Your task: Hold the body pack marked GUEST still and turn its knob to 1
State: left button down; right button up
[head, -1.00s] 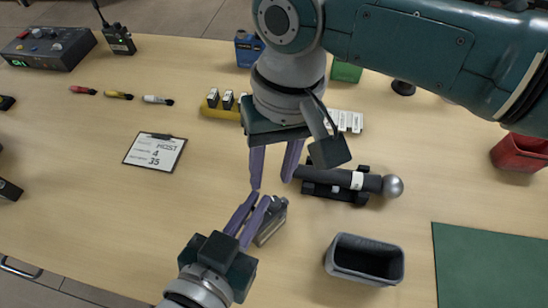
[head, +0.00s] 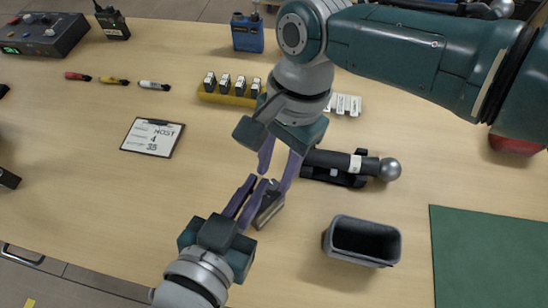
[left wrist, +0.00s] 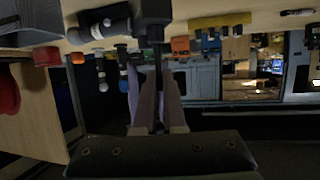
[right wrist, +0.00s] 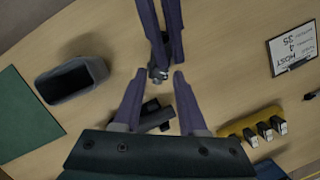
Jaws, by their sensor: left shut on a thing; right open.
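The body pack (head: 269,207) is a small grey box low in the middle of the table in the head view. No GUEST mark or scale is readable. My left gripper (head: 256,185) is shut on the pack, its purple fingers partly covering it. My right gripper (head: 273,181) is open, its fingertips just above and beside the pack's far end. In the right wrist view a small grey knob-like end (right wrist: 158,73) shows between the left fingers, ahead of the open right fingertips (right wrist: 158,80) and apart from them. In the left wrist view the pack is a dark block (left wrist: 153,25).
A microphone (head: 389,169) lies in a black cradle just right of the right gripper. An open grey bin (head: 332,245) stands to the right, beside a green mat (head: 490,255). A yellow battery rack (head: 222,98) and clipboard (head: 152,137) lie left. The table's left middle is clear.

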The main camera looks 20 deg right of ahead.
jog(key=shift+f, duration=1.35)
jog(key=shift+f+m, duration=0.1)
jog(key=shift+m, duration=0.2)
jog(key=m, duration=0.2)
jog(key=m+t, duration=0.1)
jog(key=m, duration=0.1)
jog(key=shift+s+d, duration=0.1)
jog(key=shift+s, duration=0.15)
jog(key=m, duration=0.3)
jog(key=shift+s+t, duration=0.1)
jog(key=shift+t, duration=0.3)
jog(key=m+t, duration=0.1)
jog(key=m, duration=0.4)
jog(key=shift+s, duration=0.1)
grip_shut()
